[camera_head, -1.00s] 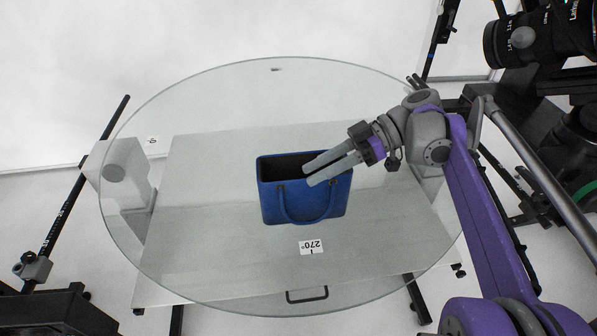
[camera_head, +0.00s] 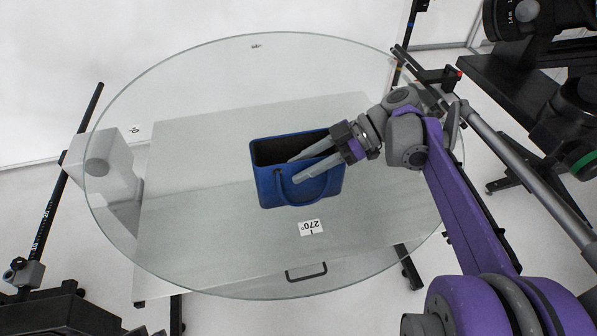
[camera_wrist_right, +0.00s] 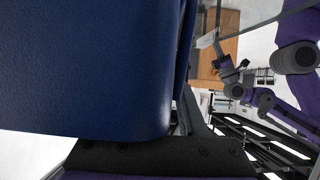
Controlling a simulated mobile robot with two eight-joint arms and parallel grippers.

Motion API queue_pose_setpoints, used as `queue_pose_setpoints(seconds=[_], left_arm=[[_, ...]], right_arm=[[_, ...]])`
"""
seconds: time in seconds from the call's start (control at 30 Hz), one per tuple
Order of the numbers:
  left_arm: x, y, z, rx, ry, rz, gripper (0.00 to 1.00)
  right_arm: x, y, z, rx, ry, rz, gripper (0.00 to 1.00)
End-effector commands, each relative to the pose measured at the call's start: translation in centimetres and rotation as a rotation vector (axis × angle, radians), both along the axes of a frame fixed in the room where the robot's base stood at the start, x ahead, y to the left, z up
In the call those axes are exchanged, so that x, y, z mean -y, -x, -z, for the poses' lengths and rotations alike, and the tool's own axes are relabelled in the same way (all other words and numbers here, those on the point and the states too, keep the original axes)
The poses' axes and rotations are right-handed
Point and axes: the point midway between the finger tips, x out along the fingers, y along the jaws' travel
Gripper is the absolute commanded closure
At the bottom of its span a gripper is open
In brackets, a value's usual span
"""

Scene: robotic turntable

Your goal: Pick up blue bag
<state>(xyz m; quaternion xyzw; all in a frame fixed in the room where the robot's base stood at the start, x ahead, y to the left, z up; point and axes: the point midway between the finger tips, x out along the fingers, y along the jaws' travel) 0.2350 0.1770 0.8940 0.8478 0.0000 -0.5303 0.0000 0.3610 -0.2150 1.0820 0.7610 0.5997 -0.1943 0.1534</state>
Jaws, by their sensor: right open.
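The blue bag (camera_head: 265,188) stands upright on the round glass turntable (camera_head: 190,235), its dark opening facing up and a handle on its front. My right gripper (camera_head: 293,169) reaches in from the right with its fingers spread. The upper finger is over or inside the bag's opening; the lower finger lies across the front wall near the handle. Whether either finger touches the bag is unclear. In the right wrist view, the bag (camera_wrist_right: 85,65) fills the upper left, very close to the gripper. My left gripper is not in view.
A white label reading 270° (camera_head: 311,228) lies in front of the bag. Camera gear (camera_head: 545,30) stands at the upper right, and a black pole (camera_head: 70,165) at the left. The glass around the bag is clear.

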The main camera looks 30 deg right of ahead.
Motion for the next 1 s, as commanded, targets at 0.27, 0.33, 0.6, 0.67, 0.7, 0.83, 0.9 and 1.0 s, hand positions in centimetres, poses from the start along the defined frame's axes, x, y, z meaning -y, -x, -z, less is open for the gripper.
queue_pose_setpoints(seconds=[0.27,0.33,0.6,0.67,0.7,0.83,0.9,1.0], left_arm=[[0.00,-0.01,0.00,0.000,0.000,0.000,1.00],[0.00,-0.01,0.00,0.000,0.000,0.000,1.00],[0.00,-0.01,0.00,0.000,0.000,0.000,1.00],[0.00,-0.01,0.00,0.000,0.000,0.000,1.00],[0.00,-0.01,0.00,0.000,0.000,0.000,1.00],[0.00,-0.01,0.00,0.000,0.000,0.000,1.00],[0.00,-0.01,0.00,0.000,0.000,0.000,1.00],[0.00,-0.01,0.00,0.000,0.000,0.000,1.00]], right_arm=[[-0.03,-0.02,0.00,0.000,0.000,0.000,0.72],[-0.02,-0.02,-0.01,0.000,0.000,0.000,0.85],[-0.02,-0.01,-0.01,0.000,0.000,0.000,1.00],[-0.02,-0.01,-0.01,0.000,0.000,0.000,1.00],[-0.02,-0.01,-0.01,0.000,0.000,0.000,1.00],[-0.02,-0.01,-0.01,0.000,0.000,0.000,1.00],[-0.02,-0.01,-0.01,0.000,0.000,0.000,1.00],[-0.02,-0.02,-0.02,0.000,0.000,0.000,1.00]])
